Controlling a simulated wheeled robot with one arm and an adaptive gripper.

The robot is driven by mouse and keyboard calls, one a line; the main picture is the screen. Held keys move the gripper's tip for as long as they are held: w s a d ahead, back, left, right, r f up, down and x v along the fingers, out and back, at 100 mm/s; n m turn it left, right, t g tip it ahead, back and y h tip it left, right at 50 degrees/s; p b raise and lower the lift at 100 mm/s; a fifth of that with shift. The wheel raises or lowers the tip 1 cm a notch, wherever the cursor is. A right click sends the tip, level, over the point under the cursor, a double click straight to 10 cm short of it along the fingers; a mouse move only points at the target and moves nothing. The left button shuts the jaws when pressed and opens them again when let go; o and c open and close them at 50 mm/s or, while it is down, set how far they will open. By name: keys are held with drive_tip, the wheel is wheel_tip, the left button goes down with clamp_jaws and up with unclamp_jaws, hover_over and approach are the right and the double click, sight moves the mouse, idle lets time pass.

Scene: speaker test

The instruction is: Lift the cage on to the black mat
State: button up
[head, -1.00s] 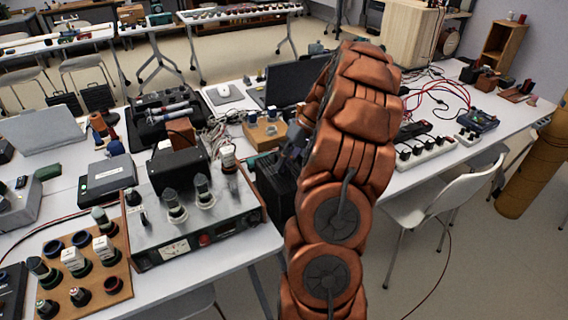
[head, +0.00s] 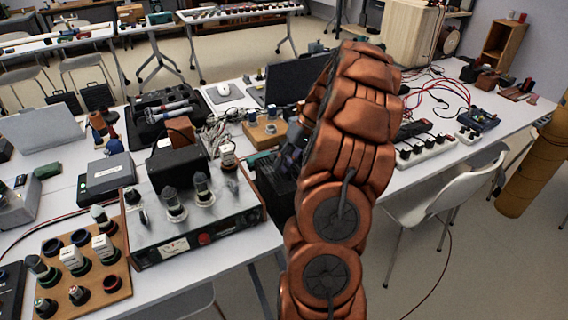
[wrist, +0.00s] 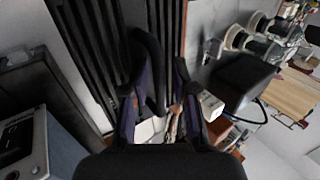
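The cage (head: 272,183) is a dark box beside the tube amplifier, partly hidden behind my arm in the head view. In the wrist view it shows as black parallel bars (wrist: 88,45) with a curved black handle (wrist: 150,55). My gripper (wrist: 158,72) is open, with its two dark fingers on either side of the handle. I cannot tell whether they touch it. My gripper (head: 293,150) is mostly hidden by my arm in the head view. I cannot make out the black mat for certain.
The amplifier (head: 195,225) with upright tubes and a black transformer box stands left of the cage. A wooden board of tubes (head: 75,265) lies at the front left. A dark monitor (head: 295,80) stands behind. A white chair (head: 450,190) is at the right.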

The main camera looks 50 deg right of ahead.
drive_tip(key=shift+o, duration=0.3)
drive_tip(key=shift+s+d+r, duration=0.1)
drive_tip(key=shift+d+r, duration=0.3)
drive_tip(key=shift+r, duration=0.05)
drive_tip(key=v, duration=1)
drive_tip(key=shift+r, duration=0.35)
drive_tip(key=shift+d, duration=0.1)
